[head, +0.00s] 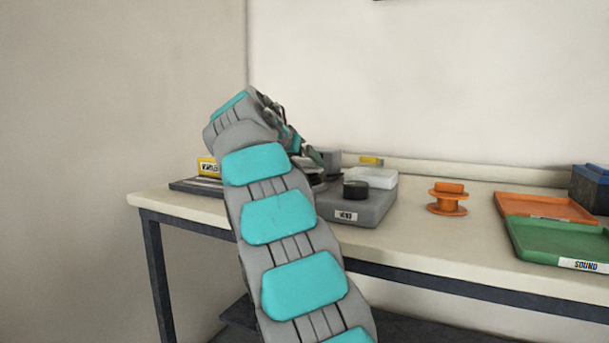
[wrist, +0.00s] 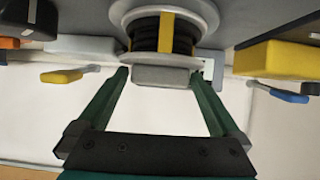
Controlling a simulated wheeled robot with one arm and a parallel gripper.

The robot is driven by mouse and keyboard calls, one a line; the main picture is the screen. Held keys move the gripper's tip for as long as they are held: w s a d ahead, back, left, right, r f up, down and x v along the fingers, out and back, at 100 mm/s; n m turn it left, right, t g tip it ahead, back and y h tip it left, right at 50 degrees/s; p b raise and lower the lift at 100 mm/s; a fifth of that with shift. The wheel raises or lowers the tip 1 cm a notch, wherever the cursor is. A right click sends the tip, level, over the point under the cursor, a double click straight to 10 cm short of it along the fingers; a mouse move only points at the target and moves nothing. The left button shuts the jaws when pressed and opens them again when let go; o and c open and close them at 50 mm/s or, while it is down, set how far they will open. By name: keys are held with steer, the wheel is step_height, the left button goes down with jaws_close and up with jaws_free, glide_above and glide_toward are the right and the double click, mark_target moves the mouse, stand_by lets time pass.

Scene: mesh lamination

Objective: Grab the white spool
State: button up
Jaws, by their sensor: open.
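The white spool (wrist: 178,36) shows at the top middle of the wrist view. It has pale flanges, a dark winding with a yellow stripe, and a grey block-like end facing my gripper. My gripper (wrist: 163,78) is open, with its two dark green fingers apart on either side of that grey end. I cannot tell whether the fingertips touch it. In the head view my gripper (head: 306,152) is partly hidden by my arm, over the left part of the table. The white spool is mostly or fully hidden there.
A grey device (head: 358,208) with a black knob is right of my gripper on the table (head: 420,245). An orange spool (head: 447,198), an orange tray (head: 545,206) and a green tray (head: 560,243) lie farther right. A yellow block (wrist: 275,68) is beside the spool.

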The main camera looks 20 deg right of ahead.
steer(key=c, duration=1.3)
steer(key=shift+c, duration=0.2)
steer(key=shift+r, duration=0.2)
